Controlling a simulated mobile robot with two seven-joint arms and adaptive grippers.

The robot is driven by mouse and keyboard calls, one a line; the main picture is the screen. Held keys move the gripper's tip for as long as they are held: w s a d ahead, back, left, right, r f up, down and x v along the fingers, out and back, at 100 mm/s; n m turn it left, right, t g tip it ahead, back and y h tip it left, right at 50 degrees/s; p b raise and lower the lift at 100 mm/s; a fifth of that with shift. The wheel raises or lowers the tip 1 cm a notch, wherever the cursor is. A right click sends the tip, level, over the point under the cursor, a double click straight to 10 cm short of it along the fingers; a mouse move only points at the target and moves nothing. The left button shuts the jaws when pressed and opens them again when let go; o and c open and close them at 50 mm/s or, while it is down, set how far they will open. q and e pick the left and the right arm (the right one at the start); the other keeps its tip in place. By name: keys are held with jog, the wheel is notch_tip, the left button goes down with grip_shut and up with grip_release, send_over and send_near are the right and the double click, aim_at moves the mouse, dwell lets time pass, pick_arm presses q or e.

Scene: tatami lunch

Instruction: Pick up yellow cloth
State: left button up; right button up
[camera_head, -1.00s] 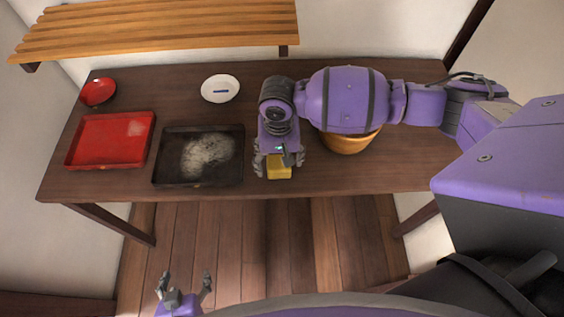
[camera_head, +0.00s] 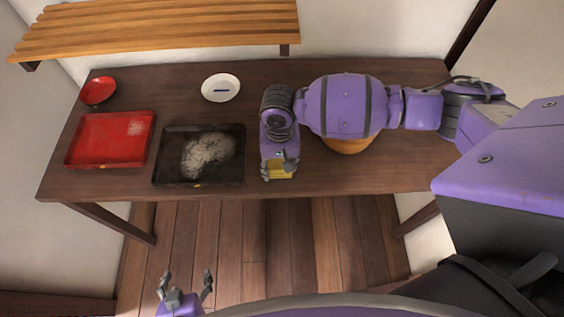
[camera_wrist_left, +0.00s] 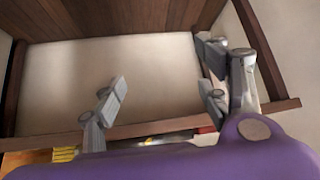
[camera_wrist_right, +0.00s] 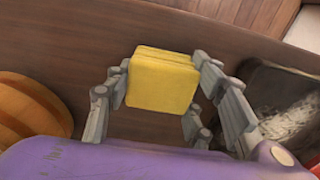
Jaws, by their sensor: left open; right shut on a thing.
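The yellow cloth (camera_head: 280,170) is a small folded square at the table's front edge, right of the black tray. In the right wrist view the cloth (camera_wrist_right: 162,80) sits between the fingers of my right gripper (camera_wrist_right: 160,88), which is shut on it. In the head view my right gripper (camera_head: 279,163) partly covers the cloth; whether it is clear of the tabletop I cannot tell. My left gripper (camera_head: 187,283) is open and empty, low in front of the table; it also shows in the left wrist view (camera_wrist_left: 165,92).
The dark wooden table (camera_head: 300,80) holds a black tray (camera_head: 170,148) with a whitish patch, a red tray (camera_head: 80,152), a red bowl (camera_head: 98,90) and a white dish (camera_head: 220,88). An orange-brown round container (camera_head: 348,146) stands under my right arm. A slatted shelf (camera_head: 160,28) is behind.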

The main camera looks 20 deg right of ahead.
jog(key=shift+r, duration=0.1)
jog(key=shift+r, duration=0.25)
notch_tip(320, 180, up, 2)
jog(key=shift+r, duration=0.1)
jog(key=s+a+r+n+p, duration=0.1)
jog(key=s+a+r+p, duration=0.1)
jog(key=s+a+r, duration=0.75)
pick_arm(q)
jog(key=shift+w+d+r, duration=0.2)
jog(key=shift+w+r, duration=0.2)
jog(key=shift+r, duration=0.25)
jog(key=shift+w+d+r, duration=0.15)
jog(key=shift+w+r, duration=0.2)
jog(key=shift+r, duration=0.25)
pick_arm(e)
jog(key=w+d+r+n, duration=0.1)
jog(key=w+d+r, duration=0.3)
jog(key=d+r, duration=0.3)
jog(key=w+d+r+n, duration=0.1)
jog(key=w+d+r, duration=0.2)
jog(key=d+r, duration=0.4)
jog(key=shift+w, duration=0.35)
